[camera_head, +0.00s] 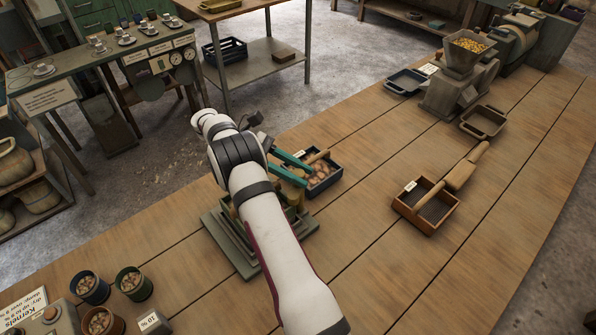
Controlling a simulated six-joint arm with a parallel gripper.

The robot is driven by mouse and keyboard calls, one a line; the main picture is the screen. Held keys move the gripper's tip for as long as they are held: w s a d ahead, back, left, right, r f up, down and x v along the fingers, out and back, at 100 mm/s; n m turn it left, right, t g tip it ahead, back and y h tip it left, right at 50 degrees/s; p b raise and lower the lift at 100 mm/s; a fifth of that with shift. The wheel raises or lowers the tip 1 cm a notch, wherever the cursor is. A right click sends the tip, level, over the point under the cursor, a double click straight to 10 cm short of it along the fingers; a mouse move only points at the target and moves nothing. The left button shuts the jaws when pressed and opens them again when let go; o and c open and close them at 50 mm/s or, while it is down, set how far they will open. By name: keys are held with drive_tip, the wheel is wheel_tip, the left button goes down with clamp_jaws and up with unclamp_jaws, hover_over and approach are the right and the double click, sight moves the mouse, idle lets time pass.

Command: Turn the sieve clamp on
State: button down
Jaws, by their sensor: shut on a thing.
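My gripper (307,179) has teal fingers and reaches right from the pale arm, over the near edge of a dark tray. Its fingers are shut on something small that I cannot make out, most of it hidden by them. Below the arm stands a stepped grey-green stand (231,243) on the wooden table; the arm covers its middle. I cannot pick out the sieve clamp or how it is set. A wooden-framed box with a dark floor (435,209), perhaps a sieve, lies to the right, apart from my gripper.
The dark tray (334,181) holds brown lumps, with a wooden handle (318,156) at its back. A wooden roller-like tool (467,167) rests against the framed box. A hopper machine (463,78) and empty trays (484,121) stand far right. Cups (90,288) stand front left. The right foreground tabletop is clear.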

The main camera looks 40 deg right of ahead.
drive_tip(key=shift+m+y, duration=0.3)
drive_tip(key=shift+y, duration=0.1)
drive_tip(key=c, duration=0.5)
unclamp_jaws()
drive_tip(key=r, duration=0.4)
drive_tip(key=shift+s+d+r, duration=0.15)
drive_tip(key=shift+s+r, duration=0.15)
drive_tip(key=shift+r, duration=0.1)
drive_tip(key=s+d+r, duration=0.1)
drive_tip(key=s+r, duration=0.1)
drive_tip(key=s, duration=0.1)
drive_tip(key=s+d+r, duration=0.2)
drive_tip(key=s, duration=0.1)
drive_tip(key=s+d+r, duration=0.1)
drive_tip(key=s+r, duration=0.1)
drive_tip(key=s, duration=0.2)
drive_tip(key=shift+d+r, duration=0.15)
drive_tip(key=shift+d, duration=0.2)
